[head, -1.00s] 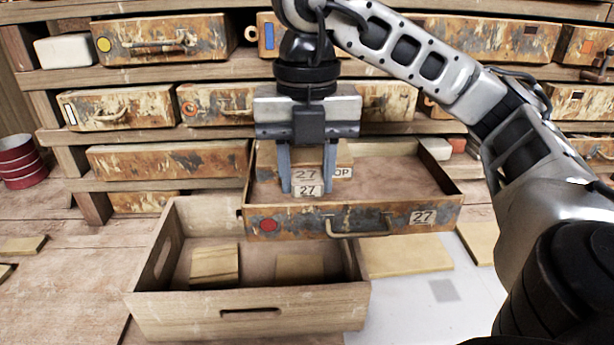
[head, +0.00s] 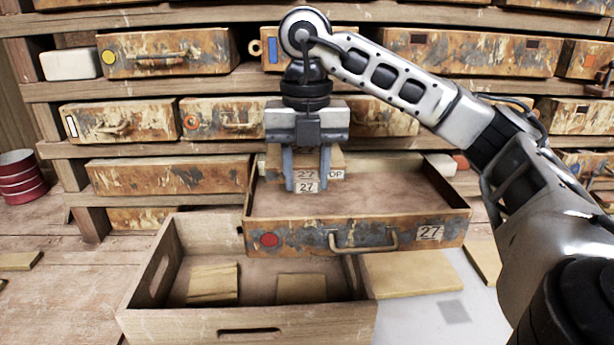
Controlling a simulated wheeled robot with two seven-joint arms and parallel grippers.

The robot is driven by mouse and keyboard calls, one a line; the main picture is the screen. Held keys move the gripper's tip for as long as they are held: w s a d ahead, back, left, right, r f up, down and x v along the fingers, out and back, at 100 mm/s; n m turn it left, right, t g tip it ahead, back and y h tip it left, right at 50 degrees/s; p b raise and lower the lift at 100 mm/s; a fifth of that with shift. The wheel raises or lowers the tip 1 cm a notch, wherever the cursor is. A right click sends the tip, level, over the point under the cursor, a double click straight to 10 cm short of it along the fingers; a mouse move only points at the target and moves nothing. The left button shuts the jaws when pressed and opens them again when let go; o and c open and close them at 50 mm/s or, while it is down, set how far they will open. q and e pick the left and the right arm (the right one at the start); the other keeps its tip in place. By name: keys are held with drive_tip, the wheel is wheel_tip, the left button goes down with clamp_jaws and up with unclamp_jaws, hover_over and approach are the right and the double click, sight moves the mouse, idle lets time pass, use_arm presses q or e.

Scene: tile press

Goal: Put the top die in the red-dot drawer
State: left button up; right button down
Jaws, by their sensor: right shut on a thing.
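My right gripper (head: 307,186) points down and is shut on a pale wooden die (head: 306,162) with labels reading "27" and partly "OP". The fingers hide part of the die. The die is at the back left of the open red-dot drawer (head: 384,209); I cannot tell whether it touches the drawer floor. The drawer is rusty orange metal, with a red dot at front left, a handle and a "27" label. The rest of its floor looks bare. My left gripper is not in view.
A wooden crate (head: 250,325) stands in front and below, holding two pale wooden blocks (head: 212,284). A flat wooden board (head: 410,274) lies right of it. Shelves of rusty drawers (head: 168,176) rise behind. A red tin (head: 20,178) stands at far left.

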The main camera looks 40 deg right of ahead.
wheel_tip(320, 180, down, 2)
drive_tip(key=shift+f+b, duration=0.1)
drive_tip(key=shift+b, duration=0.45)
drive_tip(key=shift+f+b, duration=0.65)
drive_tip(key=shift+f, duration=0.25)
drive_tip(key=c, duration=0.9)
unclamp_jaws()
drive_tip(key=shift+o, duration=0.2)
drive_tip(key=shift+s+f, duration=0.1)
